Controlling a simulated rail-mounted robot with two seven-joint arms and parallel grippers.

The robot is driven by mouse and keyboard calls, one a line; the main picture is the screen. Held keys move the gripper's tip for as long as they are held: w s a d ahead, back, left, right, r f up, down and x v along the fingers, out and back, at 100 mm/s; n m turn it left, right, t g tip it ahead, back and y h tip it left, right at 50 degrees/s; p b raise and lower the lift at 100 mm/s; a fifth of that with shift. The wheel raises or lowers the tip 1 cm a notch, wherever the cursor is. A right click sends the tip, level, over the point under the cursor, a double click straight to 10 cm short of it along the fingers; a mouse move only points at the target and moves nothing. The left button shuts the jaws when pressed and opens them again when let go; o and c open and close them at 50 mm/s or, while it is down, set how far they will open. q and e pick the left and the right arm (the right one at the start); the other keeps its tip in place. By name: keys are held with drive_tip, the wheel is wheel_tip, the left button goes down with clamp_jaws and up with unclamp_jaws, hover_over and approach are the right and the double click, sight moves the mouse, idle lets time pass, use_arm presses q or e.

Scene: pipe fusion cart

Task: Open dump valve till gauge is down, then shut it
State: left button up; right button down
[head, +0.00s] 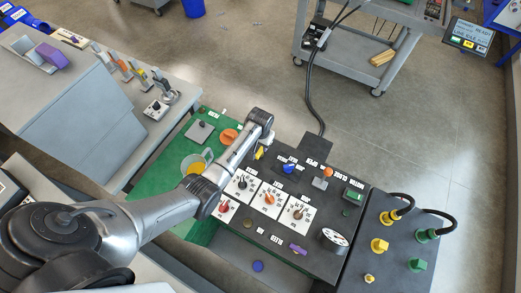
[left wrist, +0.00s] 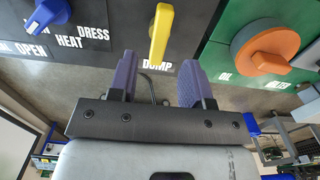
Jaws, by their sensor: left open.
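The dump valve's yellow lever (left wrist: 160,35) stands above the DUMP label in the left wrist view. It also shows, small, beside my wrist in the head view (head: 260,153). My left gripper (left wrist: 157,72) is open, its two purple fingers apart and empty. The lever appears ahead of the gap between the fingers, and I see no contact. In the head view the fingers are mostly hidden by my arm. The round white gauge (head: 335,239) is at the dark panel's lower right; its reading is too small to tell. My right gripper is not in view.
An orange knob (left wrist: 265,52) on a green panel is right of the lever; a blue knob (left wrist: 48,14) is left. A clear jug (head: 196,163) stands near my forearm. Several dial knobs, a purple handle (head: 298,249) and yellow and green hose fittings (head: 379,245) lie rightward.

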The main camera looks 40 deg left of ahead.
sight(260, 150)
use_arm(q)
drive_tip(key=shift+f+b, duration=0.55)
drive_tip(key=shift+f, duration=2)
clamp_jaws()
